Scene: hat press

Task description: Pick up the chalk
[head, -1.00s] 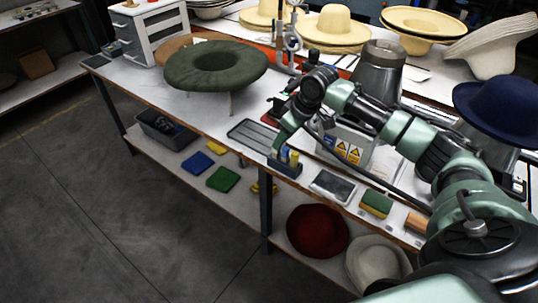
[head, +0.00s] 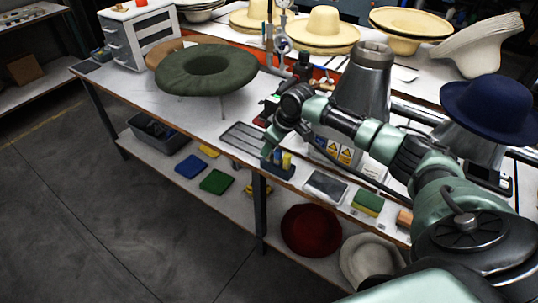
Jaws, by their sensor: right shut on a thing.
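A small dark blue holder (head: 279,172) stands at the front edge of the white workbench, with a yellow piece of chalk (head: 287,160) and a blue one (head: 277,156) upright in it. My right gripper (head: 267,151) is just left of these pieces, at the holder's back left corner, pointing down. It is shut on a piece of chalk, which is too small and too covered by the fingers to make out clearly. My left gripper is not in view.
A grey tray (head: 240,136) lies left of the holder. A dark pad (head: 326,186) and a green and yellow sponge (head: 367,202) lie to its right. A metal cone (head: 362,90) stands behind my arm. A green hat ring (head: 206,70) stands at the left.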

